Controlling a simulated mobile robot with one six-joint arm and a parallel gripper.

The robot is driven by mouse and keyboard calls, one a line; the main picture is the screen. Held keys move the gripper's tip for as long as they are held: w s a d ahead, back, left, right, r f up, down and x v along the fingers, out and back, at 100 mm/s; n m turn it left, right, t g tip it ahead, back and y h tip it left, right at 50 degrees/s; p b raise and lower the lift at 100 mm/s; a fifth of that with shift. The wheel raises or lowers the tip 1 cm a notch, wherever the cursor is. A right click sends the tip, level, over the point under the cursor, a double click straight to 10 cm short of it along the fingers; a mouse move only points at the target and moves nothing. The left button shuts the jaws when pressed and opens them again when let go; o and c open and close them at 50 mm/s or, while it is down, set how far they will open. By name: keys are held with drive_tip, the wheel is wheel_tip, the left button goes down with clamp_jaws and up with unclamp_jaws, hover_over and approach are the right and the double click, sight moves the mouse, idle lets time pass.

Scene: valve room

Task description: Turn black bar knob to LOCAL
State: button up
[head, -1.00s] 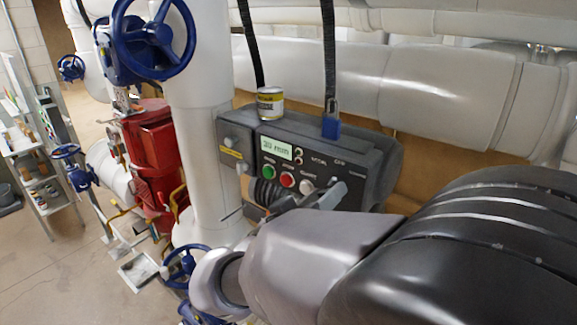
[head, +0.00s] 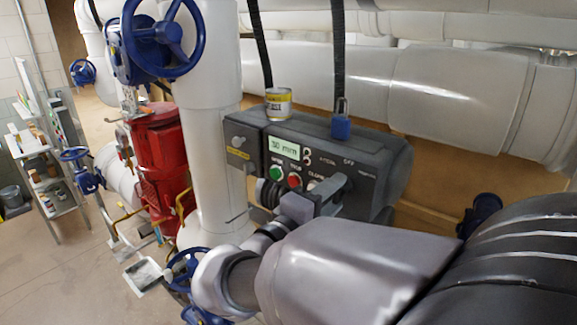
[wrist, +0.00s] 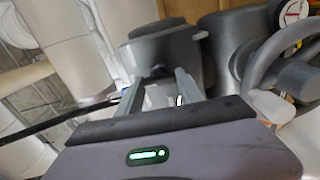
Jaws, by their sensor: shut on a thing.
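The dark grey control box (head: 392,165) has a lit display (head: 284,148), a row of buttons and a switch area at the right. Small labels there seem to read LOCAL, OFF and REMOTE from left to right. My gripper (head: 336,188) is at the switch area, just below these labels. It is shut on the black bar knob, which its fingers mostly hide in the head view. I cannot tell which label the knob points to. In the wrist view my gripper (wrist: 158,80) has its two grey fingers around a small dark part.
A yellow-labelled can (head: 278,103) and a blue padlock (head: 341,127) are on top of the box. A white vertical pipe (head: 210,150) with a blue handwheel (head: 160,38) stands to the left. A red machine (head: 160,145) is beyond. White pipes run behind.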

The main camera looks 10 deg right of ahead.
drive_tip(key=n+p, duration=0.2)
drive_tip(key=n, duration=0.4)
drive_tip(key=shift+r+n, duration=0.15)
drive_tip(key=shift+n, duration=0.15)
drive_tip(key=n+p, duration=0.4)
drive_tip(key=n, duration=0.1)
drive_tip(key=shift+n, duration=0.4)
drive_tip(key=o, duration=1.4)
drive_tip(key=v, duration=1.7)
drive_tip(key=shift+s+a, duration=0.2)
